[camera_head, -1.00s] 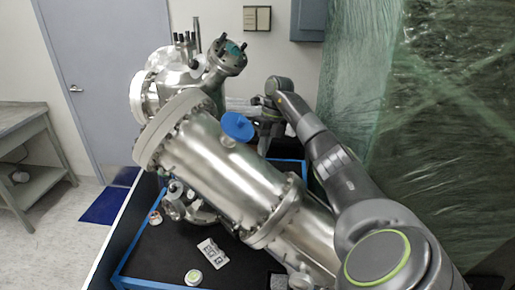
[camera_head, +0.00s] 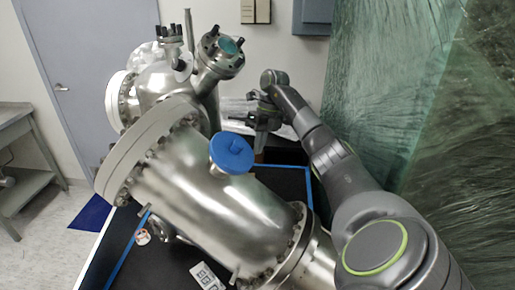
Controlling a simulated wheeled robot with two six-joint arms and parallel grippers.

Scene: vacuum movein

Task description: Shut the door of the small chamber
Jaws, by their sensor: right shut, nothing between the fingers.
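A blue round lid (camera_head: 232,154), probably the door of the small chamber, sits on a short metal neck (camera_head: 219,172) on top of the large steel cylinder (camera_head: 185,180). It looks seated over the neck, but I cannot tell whether it is fully closed. My right gripper (camera_head: 259,151) is shut and empty, fingers pointing down. In the picture it is behind and to the right of the lid, apart from it. My left gripper is not in view.
Steel flanges and a viewport (camera_head: 229,46) rise behind the cylinder. Blue-edged dark table surface (camera_head: 288,184) is under the setup. Green plastic sheeting (camera_head: 400,90) hangs at right. A grey door (camera_head: 70,60) and a bench (camera_head: 25,165) are at left.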

